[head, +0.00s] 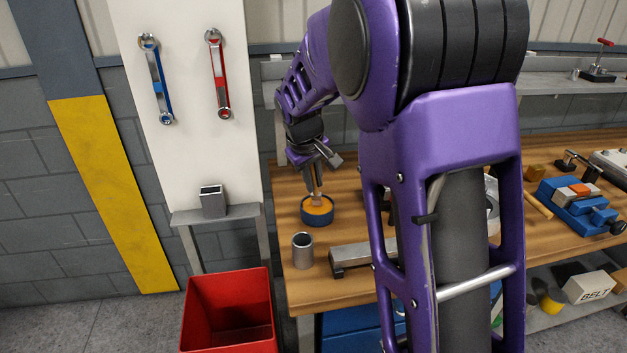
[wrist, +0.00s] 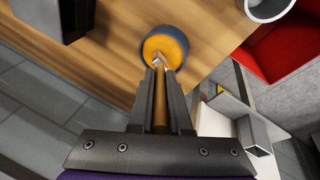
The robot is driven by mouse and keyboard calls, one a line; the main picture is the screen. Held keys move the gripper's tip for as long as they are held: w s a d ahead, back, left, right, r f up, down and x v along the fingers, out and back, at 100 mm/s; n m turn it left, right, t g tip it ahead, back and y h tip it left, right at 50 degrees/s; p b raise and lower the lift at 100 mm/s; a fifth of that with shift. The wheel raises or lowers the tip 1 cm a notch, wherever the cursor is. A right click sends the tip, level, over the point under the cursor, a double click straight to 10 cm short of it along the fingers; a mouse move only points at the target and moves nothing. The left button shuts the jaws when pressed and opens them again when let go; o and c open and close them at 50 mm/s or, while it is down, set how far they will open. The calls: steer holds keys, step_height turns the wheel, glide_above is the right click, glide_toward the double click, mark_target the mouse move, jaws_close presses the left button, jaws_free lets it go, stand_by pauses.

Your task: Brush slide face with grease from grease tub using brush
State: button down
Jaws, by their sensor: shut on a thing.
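The brush (head: 317,183) is in my gripper (head: 317,165), which is shut on its handle. It points down into the grease tub (head: 317,219), a round dark blue tub with orange grease, on the left end of the wooden bench. In the wrist view my gripper (wrist: 161,78) holds the brush (wrist: 160,108) with its tip over the grease in the tub (wrist: 189,33). The tip seems to be at the grease; I cannot tell how deep. A grey metal bar (head: 358,253), probably the slide, lies nearer the front edge, its right end hidden by my arm.
A grey metal cup (head: 303,251) stands near the bench's left corner. A red bin (head: 228,308) is on the floor below. A blue vise (head: 580,207) stands farther right.

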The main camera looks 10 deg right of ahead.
stand_by(0.4)
steer(key=shift+r+p, duration=1.9)
steer(key=shift+r, duration=1.55)
